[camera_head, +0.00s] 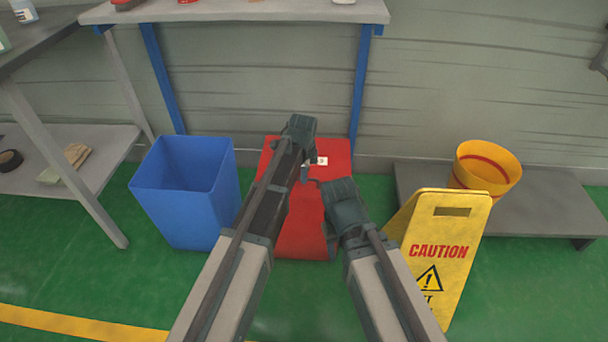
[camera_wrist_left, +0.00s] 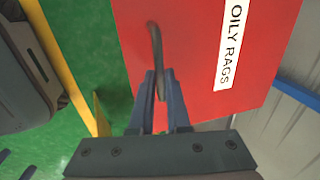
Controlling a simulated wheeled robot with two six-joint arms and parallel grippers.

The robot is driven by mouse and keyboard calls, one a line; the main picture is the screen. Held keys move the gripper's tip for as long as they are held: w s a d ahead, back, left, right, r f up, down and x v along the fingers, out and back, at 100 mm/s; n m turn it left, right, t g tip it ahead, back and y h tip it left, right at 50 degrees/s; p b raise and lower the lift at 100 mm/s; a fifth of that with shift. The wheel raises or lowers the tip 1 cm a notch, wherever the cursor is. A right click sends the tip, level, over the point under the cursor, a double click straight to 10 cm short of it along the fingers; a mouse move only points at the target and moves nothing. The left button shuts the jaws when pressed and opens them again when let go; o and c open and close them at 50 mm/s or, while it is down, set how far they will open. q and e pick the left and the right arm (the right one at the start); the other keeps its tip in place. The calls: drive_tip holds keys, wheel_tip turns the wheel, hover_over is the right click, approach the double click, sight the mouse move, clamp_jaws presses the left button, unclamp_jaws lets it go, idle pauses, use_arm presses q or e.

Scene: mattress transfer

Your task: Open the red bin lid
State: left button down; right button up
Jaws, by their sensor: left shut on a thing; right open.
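The red bin (camera_head: 338,158) stands against the wall between the blue bin and the yellow caution sign, largely covered by my arms. Its red lid (camera_wrist_left: 180,40) fills much of the left wrist view and bears a white "OILY RAGS" label (camera_wrist_left: 232,40). A dark curved handle (camera_wrist_left: 155,45) sticks out from the lid. My left gripper (camera_wrist_left: 160,88) is shut on this handle; in the head view it is over the bin (camera_head: 307,174). My right gripper (camera_head: 338,195) is open and empty over the right side of the bin. I see no gap under the lid, but much of its edge is hidden.
An open blue bin (camera_head: 185,190) stands close on the left. A yellow caution sign (camera_head: 440,250) stands close on the right, before a low grey platform (camera_head: 540,210) with a yellow bucket (camera_head: 490,165). A shelf table (camera_head: 240,10) overhangs behind.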

use_arm(q)
drive_tip(key=w+r+g+p, duration=0.2)
drive_tip(key=w+r+p, duration=0.7)
drive_tip(key=r+p, duration=0.5)
drive_tip(key=shift+w+r+g, duration=0.25)
drive_tip(key=shift+r+g, duration=0.05)
drive_tip(key=c, duration=0.9)
unclamp_jaws()
drive_tip(key=shift+w+f, duration=0.1)
drive_tip(key=shift+f, duration=0.1)
drive_tip(key=shift+r+p, duration=0.1)
drive_tip(key=shift+p, duration=0.2)
drive_tip(key=shift+s+r, duration=0.1)
drive_tip(key=shift+s, duration=0.1)
